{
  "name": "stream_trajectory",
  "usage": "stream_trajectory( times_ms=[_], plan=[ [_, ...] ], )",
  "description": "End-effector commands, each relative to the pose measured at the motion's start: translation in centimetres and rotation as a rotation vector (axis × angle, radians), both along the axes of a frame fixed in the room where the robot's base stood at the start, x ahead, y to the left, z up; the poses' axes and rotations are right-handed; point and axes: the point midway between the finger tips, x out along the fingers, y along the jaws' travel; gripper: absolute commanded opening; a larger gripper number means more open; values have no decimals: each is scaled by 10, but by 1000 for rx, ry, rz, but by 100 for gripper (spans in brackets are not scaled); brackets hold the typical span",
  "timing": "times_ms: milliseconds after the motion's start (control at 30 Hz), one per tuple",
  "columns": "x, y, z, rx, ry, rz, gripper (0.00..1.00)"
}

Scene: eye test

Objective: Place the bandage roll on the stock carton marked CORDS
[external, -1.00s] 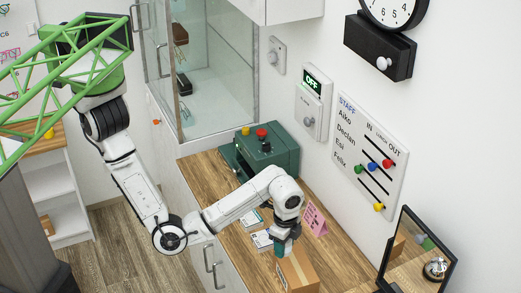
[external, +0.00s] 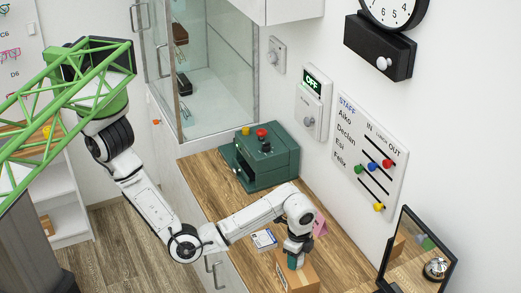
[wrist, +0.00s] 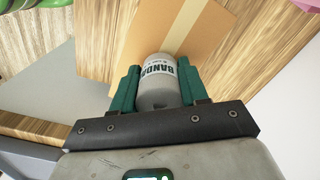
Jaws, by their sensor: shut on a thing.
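The bandage roll (wrist: 158,85) is a pale grey cylinder with dark lettering that begins "BAND". It sits between the two teal fingers of my gripper (wrist: 158,90), which are shut on it. In the external view my gripper (external: 295,262) points down over a brown stock carton (external: 306,279) at the counter's front right. The carton (wrist: 123,42) lies beneath the roll in the wrist view, with a paler tape strip. I cannot tell whether the roll touches the carton. The word CORDS is not readable, and the roll is hidden in the external view.
A green machine (external: 268,160) with a red knob stands farther back on the wooden counter (external: 205,175). A small card (external: 264,239) and a pink sign (external: 320,226) lie near my arm. A dark-framed mirror (external: 418,255) is to the right of the carton.

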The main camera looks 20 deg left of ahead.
Motion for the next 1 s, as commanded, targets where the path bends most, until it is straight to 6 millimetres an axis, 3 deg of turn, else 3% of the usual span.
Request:
stream_trajectory(
  times_ms=[467, 500, 733, 1000],
  plan=[
    [0, 0, -8, 1, 0, 0, 15],
    [0, 0, -8, 0, -1, 1, 46],
    [0, 0, -8, 0, 0, 1, 68],
    [0, 0, -7, 0, 0, 0, 69]
  ],
)
